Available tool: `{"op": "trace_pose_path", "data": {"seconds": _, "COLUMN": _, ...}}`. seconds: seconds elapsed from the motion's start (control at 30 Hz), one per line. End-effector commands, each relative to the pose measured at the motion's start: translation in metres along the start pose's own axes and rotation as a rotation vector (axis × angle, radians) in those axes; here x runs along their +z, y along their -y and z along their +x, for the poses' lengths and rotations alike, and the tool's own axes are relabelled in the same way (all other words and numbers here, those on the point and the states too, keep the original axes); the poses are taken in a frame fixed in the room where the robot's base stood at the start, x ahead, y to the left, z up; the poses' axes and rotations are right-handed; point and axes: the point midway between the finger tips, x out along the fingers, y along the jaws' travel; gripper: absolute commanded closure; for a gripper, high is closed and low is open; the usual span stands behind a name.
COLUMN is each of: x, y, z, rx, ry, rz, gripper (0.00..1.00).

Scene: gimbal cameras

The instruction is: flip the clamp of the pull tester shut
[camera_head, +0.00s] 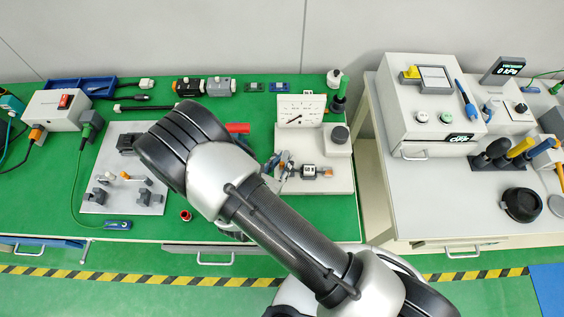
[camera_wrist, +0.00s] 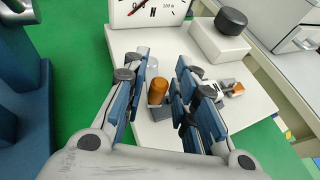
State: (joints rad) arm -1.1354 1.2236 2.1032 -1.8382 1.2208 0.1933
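The pull tester is a pale plate (camera_head: 326,186) with an upright dial gauge marked N (camera_wrist: 149,10); the gauge also shows in the head view (camera_head: 300,109). In the wrist view an orange cylindrical tip (camera_wrist: 158,88) stands above a dark grey block on the plate, apparently the clamp's handle. My gripper (camera_wrist: 160,83) is open, with one blue-padded finger on each side of the orange tip. A gap shows on both sides of it. In the head view my gripper (camera_head: 281,165) is at the tester's left part, and the clamp is too small to make out there.
A white block with a black knob (camera_wrist: 231,20) stands right of the gauge. A small part with an orange end (camera_wrist: 232,88) lies right of my right finger. A grey fixture board (camera_head: 122,208) is left of my arm. A side table with instruments (camera_head: 440,190) is at right.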

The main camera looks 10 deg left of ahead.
Motion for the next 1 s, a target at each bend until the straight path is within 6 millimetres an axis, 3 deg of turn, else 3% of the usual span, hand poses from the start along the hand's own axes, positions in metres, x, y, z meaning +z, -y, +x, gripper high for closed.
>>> {"op": "trace_pose_path", "data": {"seconds": 0.33, "x": 0.0, "y": 0.0, "z": 0.0, "rx": 0.0, "ry": 0.0, "rz": 0.0, "gripper": 1.0}}
{"op": "trace_pose_path", "data": {"seconds": 0.6, "x": 0.001, "y": 0.004, "z": 0.001, "rx": 0.02, "ry": 0.002, "rz": -0.014, "gripper": 1.0}}
{"op": "trace_pose_path", "data": {"seconds": 1.0, "x": 0.003, "y": 0.017, "z": 0.006, "rx": 0.237, "ry": 0.002, "rz": -0.104, "gripper": 1.0}}
